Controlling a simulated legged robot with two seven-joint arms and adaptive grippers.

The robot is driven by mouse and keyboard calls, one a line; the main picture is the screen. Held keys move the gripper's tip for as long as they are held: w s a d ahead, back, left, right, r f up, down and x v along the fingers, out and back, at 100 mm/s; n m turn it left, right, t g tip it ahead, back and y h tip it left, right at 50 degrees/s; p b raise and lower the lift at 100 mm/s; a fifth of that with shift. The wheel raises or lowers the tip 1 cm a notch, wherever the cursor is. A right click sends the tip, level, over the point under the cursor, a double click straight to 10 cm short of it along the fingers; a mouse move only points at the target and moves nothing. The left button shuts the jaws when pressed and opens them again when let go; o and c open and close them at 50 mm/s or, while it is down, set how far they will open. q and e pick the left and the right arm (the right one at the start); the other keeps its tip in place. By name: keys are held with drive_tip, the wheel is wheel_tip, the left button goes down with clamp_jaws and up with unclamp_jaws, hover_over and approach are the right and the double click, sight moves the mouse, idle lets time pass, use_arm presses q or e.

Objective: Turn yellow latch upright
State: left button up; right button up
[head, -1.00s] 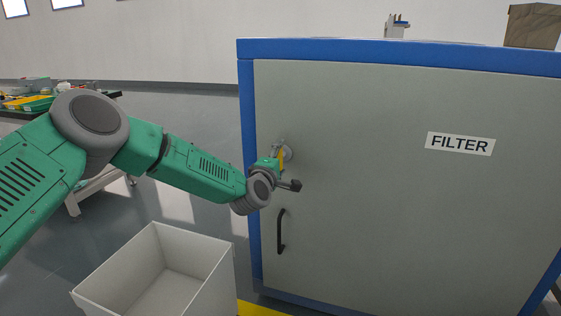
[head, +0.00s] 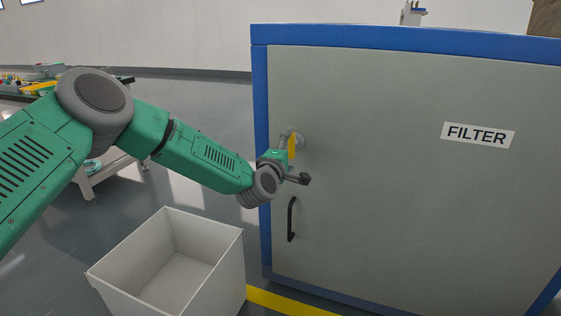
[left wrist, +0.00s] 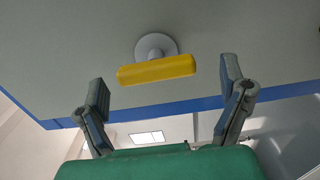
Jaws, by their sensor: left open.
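The yellow latch (head: 292,147) sits on a round grey mount on the cabinet door, near its left edge. In the head view it shows as a narrow, near-vertical strip, partly hidden by my gripper. In the left wrist view the latch (left wrist: 156,70) is a yellow bar lying across the picture, slightly tilted, in front of its grey disc. My left gripper (left wrist: 163,82) is open, with one finger on each side of the bar and visible gaps to both. In the head view the left gripper (head: 287,146) is at the latch. My right gripper is not in view.
The grey cabinet door (head: 400,190) has a blue frame and a FILTER label (head: 478,135). A black handle (head: 292,219) is below the latch. An open pale bin (head: 215,285) stands on the floor at the lower left. A cluttered table (head: 110,165) is behind my left arm.

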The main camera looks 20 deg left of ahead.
use_arm(q)
drive_tip(key=s, duration=0.9)
drive_tip(key=shift+s+a, duration=0.25)
drive_tip(key=shift+s, duration=0.15)
drive_tip(key=shift+f, duration=0.1)
